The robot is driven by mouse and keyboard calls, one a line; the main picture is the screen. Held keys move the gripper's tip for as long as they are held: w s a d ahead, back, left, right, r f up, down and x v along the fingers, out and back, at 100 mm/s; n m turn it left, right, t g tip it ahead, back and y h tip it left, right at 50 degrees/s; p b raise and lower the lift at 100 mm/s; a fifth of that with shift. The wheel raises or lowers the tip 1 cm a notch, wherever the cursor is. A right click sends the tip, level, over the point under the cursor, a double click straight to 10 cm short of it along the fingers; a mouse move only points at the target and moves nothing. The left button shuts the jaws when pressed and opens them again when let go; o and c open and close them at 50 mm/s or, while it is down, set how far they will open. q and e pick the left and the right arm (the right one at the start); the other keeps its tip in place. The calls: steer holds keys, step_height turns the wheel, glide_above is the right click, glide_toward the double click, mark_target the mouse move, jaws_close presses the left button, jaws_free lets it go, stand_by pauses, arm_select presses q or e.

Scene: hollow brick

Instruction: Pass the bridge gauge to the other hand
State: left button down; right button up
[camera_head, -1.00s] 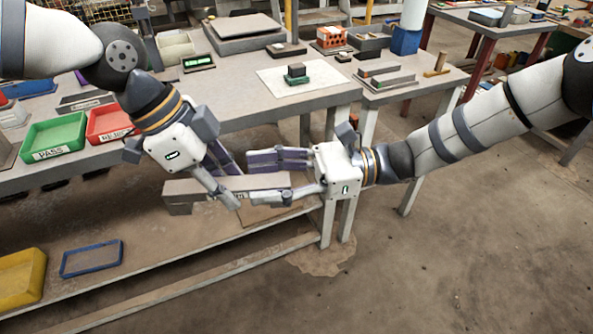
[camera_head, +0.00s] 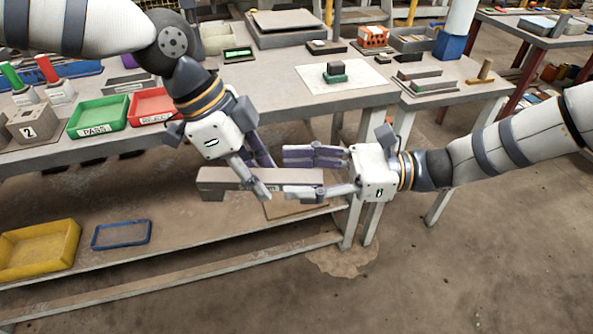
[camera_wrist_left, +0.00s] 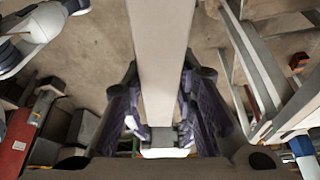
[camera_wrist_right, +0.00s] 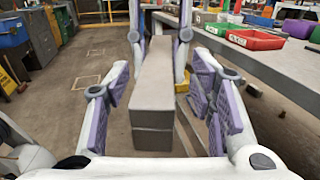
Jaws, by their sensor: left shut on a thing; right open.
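The bridge gauge (camera_head: 225,177) is a long grey bar held roughly level in front of the table. My left gripper (camera_head: 262,178) comes down from above and is shut on its middle part. The left wrist view shows the bar (camera_wrist_left: 161,50) running between the left fingers. My right gripper (camera_head: 286,172) reaches in from the right. Its open fingers lie on either side of the gauge's right part, one behind and one in front. In the right wrist view the bar's near end (camera_wrist_right: 152,130) sits between the spread fingers (camera_wrist_right: 163,88), with visible gaps to them.
The table (camera_head: 290,108) is behind the arms, with a green PASS tray (camera_head: 98,114), a red tray (camera_head: 152,106) and a white sheet (camera_head: 365,90) holding a small block stack. A lower shelf (camera_head: 180,255) carries a yellow bin (camera_head: 40,250) and a blue frame (camera_head: 121,234).

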steer(key=d, duration=1.1)
steer(key=shift+d, duration=0.2)
steer(key=shift+w, duration=0.1)
